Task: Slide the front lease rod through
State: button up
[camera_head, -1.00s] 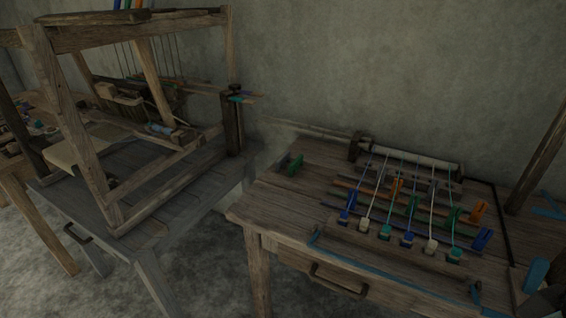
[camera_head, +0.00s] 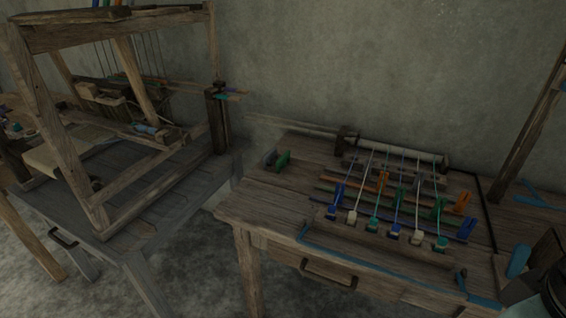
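Several thin rods lie crosswise at the threads, including a blue one (camera_head: 420,222) nearest the front. I cannot tell which rod is the front lease rod, or how the rods pass the threads. My gripper's fingers do not show.
A large wooden loom frame (camera_head: 57,120) stands on a table at left. A green clamp-like piece (camera_head: 283,160) sits at the right table's back left. A drawer handle (camera_head: 328,272) is on its front. The left part of the tabletop (camera_head: 265,205) is clear.

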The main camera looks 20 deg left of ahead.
aim_at(356, 140)
jog(key=i+j+u, duration=0.2)
jog(key=i+j, duration=0.25)
jog(key=i+j+u, duration=0.15)
jog(key=i+j, duration=0.25)
jog(key=i, duration=0.2)
